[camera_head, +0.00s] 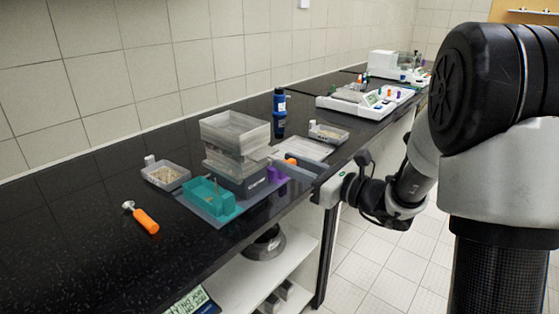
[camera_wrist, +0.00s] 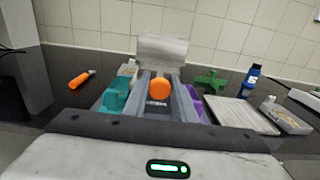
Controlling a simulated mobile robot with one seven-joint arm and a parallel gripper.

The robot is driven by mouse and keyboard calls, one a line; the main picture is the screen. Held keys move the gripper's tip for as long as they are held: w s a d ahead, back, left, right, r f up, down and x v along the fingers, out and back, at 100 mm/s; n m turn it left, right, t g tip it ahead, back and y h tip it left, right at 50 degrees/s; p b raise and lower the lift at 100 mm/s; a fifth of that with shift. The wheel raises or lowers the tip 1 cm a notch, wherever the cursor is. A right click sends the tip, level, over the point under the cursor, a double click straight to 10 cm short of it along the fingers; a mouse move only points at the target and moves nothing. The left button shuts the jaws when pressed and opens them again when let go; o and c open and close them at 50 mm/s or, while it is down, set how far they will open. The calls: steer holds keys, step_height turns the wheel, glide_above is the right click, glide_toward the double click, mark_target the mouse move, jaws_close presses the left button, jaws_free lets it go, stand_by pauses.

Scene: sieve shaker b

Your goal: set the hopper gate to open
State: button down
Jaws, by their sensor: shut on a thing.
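The sieve shaker (camera_head: 235,175) stands on the black bench, with a dark grey base and a stacked translucent hopper (camera_head: 235,132) on top. The hopper also shows in the wrist view (camera_wrist: 163,48). An orange knob (camera_wrist: 159,88) sits at the front of the shaker in the wrist view; a bit of orange (camera_head: 290,161) shows at my gripper's tip in the head view. My gripper (camera_head: 298,169) reaches in from the right at the bench edge and is shut on the orange knob. The gate itself and its position cannot be made out.
A teal bin (camera_head: 212,196) and a purple bin (camera_head: 277,175) flank the shaker. An orange-handled tool (camera_head: 146,221) and a tray of grains (camera_head: 166,174) lie left. A blue bottle (camera_head: 280,115), a flat pale tray (camera_head: 302,148) and a green object (camera_wrist: 210,80) stand right.

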steer(key=shift+d+f, duration=0.1)
steer(key=shift+d, duration=0.05)
steer(key=c, duration=1.5)
jaws_free()
steer(key=shift+s, duration=0.1)
steer(key=p+v, duration=0.1)
steer(key=v, duration=1.6)
steer(key=shift+s+d+p, duration=0.2)
steer(key=shift+d+p, duration=0.05)
steer(key=shift+p, duration=0.15)
